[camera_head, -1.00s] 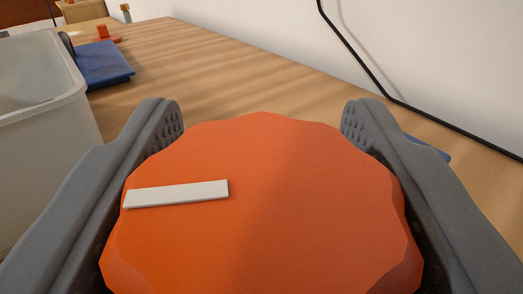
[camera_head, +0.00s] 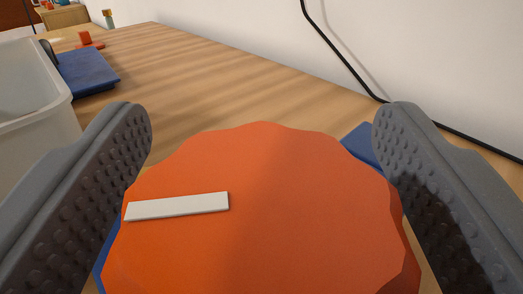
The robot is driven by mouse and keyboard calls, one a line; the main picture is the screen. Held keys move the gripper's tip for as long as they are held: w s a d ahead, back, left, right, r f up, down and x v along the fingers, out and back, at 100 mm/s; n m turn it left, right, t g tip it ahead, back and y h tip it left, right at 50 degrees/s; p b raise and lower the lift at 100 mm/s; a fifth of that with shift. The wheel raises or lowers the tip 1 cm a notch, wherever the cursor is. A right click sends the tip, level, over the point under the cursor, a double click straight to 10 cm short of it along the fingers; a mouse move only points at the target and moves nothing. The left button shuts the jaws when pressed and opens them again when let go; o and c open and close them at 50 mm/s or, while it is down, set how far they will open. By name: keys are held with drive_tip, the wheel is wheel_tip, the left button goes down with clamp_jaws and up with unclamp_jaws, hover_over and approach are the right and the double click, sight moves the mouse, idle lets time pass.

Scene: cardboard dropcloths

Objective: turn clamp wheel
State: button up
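The clamp wheel (camera_head: 270,230) is a large orange disc with a scalloped edge, seen from above in the lower middle of the head camera view. A white bar mark (camera_head: 177,207) lies on its left part, pointing left and nearly level. My gripper (camera_head: 262,125) is open, with one grey studded finger on each side of the wheel. Gaps show between both fingers and the rim near the fingertips. The wheel's near edge is cut off by the bottom of the picture.
A translucent bin (camera_head: 35,100) stands on the wooden table (camera_head: 220,85) at left. A blue item (camera_head: 87,70) and a small orange object (camera_head: 86,40) lie beyond it. A blue part (camera_head: 361,143) shows behind the wheel. A black cable (camera_head: 340,58) runs along the white wall at right.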

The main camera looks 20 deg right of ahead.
drive_tip(key=p+v, duration=0.1)
drive_tip(key=v, duration=0.6)
drive_tip(key=shift+s+p, duration=0.25)
drive_tip(key=shift+p, duration=0.05)
drive_tip(key=shift+a+f, duration=0.1)
